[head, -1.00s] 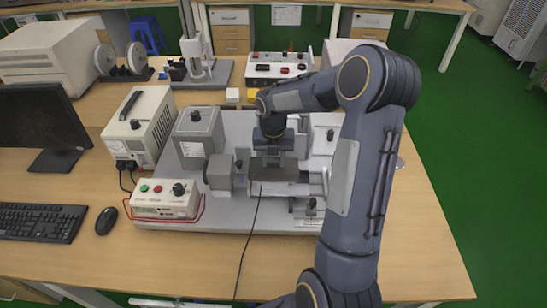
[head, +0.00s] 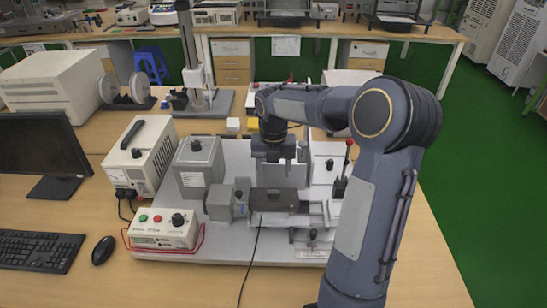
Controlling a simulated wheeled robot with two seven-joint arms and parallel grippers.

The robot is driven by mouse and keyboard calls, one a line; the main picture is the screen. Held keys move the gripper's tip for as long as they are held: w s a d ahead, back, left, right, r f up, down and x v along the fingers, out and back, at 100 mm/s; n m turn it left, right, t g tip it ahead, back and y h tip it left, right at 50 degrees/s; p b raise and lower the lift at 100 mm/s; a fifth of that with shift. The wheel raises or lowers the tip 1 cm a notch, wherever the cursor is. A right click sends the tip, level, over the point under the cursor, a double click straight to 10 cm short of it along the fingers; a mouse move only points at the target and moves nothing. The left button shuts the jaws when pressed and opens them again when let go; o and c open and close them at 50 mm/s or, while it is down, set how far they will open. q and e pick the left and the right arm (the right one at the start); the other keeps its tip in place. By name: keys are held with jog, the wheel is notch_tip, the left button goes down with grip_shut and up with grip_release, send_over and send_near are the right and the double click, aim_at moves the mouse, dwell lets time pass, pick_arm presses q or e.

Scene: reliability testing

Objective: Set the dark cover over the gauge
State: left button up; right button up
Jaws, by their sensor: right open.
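The dark cover (head: 277,200), a flat dark grey plate, lies on the light metal fixture in the middle of the grey base plate. It looks level. I cannot make out a separate gauge; if it is under the cover, it is hidden. My right gripper (head: 280,163) is open and empty. It points down just behind and above the cover in the picture, apparently apart from it. My left gripper is not in view.
A grey box with a knob (head: 199,165) and a grey block (head: 221,203) stand left of the fixture. A red-tipped lever (head: 346,160) stands at its right. A button box (head: 164,228) is at front left. A black cable (head: 249,268) runs to the front.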

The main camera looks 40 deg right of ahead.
jog(key=s+a+r+m+t, duration=0.2)
jog(key=s+a+r+m, duration=0.35)
jog(key=r+m, duration=0.25)
jog(key=s+a+f+m+t+y, duration=0.1)
jog(key=s+a+m+y, duration=0.1)
jog(key=s+a+m, duration=0.4)
jog(key=s+a+f+m+t+y, duration=0.1)
jog(key=s+a+f+m+t, duration=0.1)
jog(key=s+a+m, duration=0.4)
jog(key=shift+s+f+m+t+y, duration=0.25)
jog(key=shift+s+m, duration=1.85)
jog(key=shift+m, duration=2.8)
jog(key=shift+r, duration=0.1)
